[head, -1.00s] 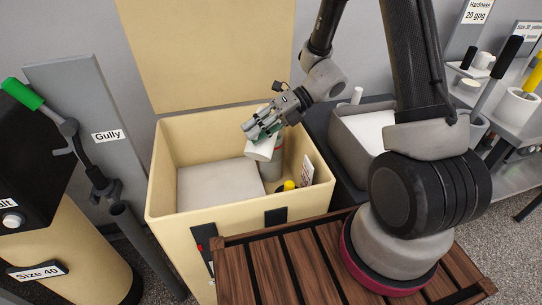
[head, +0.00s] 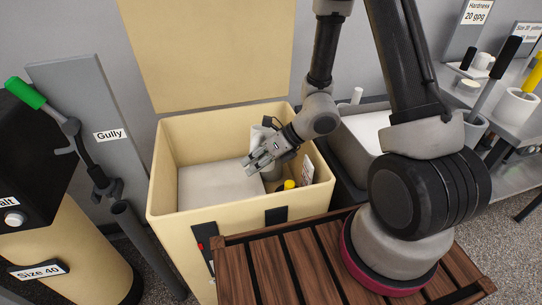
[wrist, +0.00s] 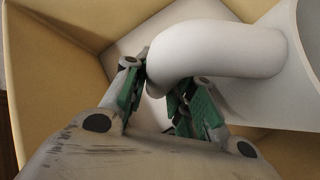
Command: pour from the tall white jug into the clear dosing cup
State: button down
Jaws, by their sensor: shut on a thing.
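The tall white jug (head: 258,137) is inside the cream box, toward its right side, mostly hidden behind my gripper (head: 258,162). In the wrist view the white jug body (wrist: 308,45) fills the upper right, and its thick curved handle (wrist: 220,50) runs between my fingers. My gripper (wrist: 158,98), with green finger pads, is shut on that handle. The jug looks roughly upright in the head view; whether its base touches anything is hidden. I cannot make out the clear dosing cup in either view.
The cream box (head: 180,214) has its lid (head: 215,50) standing open. A pale flat block (head: 210,188) fills its left part. A yellow-topped item (head: 289,185) and a white card (head: 307,170) are at its right. A slatted wooden surface (head: 275,262) lies in front.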

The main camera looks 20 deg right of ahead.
aim_at(255, 148)
jog(key=shift+w+d+f+t+h, duration=0.15)
jog(key=shift+w+d+f+t, duration=0.1)
jog(key=shift+w+f, duration=0.15)
jog(key=shift+w+d+f+t+h, duration=0.15)
jog(key=shift+w+f+t, duration=0.15)
jog(key=shift+w, duration=0.15)
jog(key=shift+r, duration=0.1)
jog(key=shift+w+r, duration=0.2)
jog(key=shift+r, duration=2.2)
jog(key=shift+s, duration=0.25)
